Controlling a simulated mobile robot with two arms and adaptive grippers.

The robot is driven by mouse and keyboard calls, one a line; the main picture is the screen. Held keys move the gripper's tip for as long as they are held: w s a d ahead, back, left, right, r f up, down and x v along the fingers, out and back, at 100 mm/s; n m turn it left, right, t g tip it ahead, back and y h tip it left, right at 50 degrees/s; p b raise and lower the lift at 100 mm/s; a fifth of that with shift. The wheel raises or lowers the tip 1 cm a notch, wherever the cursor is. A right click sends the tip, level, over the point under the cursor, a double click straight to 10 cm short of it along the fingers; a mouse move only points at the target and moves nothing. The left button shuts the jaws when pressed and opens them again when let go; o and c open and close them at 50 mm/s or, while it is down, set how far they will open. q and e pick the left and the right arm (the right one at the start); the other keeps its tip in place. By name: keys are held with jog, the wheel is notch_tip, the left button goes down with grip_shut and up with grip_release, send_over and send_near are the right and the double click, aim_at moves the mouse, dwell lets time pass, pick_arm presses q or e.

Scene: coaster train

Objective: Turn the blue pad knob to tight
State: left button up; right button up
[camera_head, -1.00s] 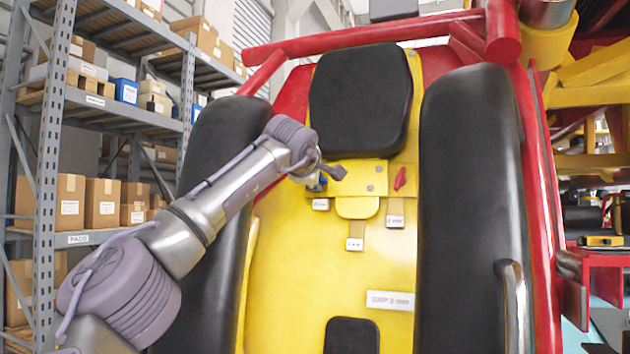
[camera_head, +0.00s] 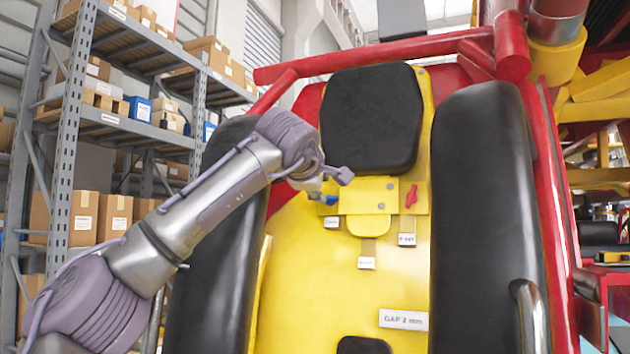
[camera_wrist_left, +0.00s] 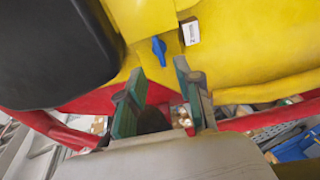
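The blue pad knob (camera_head: 330,199) sits on the left part of a yellow panel below the black headrest. My left wrist is just above and left of it in the head view and hides part of the area. In the left wrist view the blue knob (camera_wrist_left: 159,50) stands clear beyond the fingertips, with its handle pointing roughly along the view. My left gripper (camera_wrist_left: 158,70) is open and empty, its two green-padded fingers apart on either side of the line to the knob, not touching it. My right gripper is not in view.
A red knob (camera_head: 411,194) is on the panel's right side. Labelled tags hang below, and a "GAP 2 mm" plate (camera_head: 404,320) is lower. Black side bolsters (camera_head: 487,200) flank the yellow seat back. Shelves with boxes (camera_head: 85,215) stand at left.

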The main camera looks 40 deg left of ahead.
pick_arm(q)
jog(key=shift+v, duration=2.15)
jog(key=shift+f, duration=0.1)
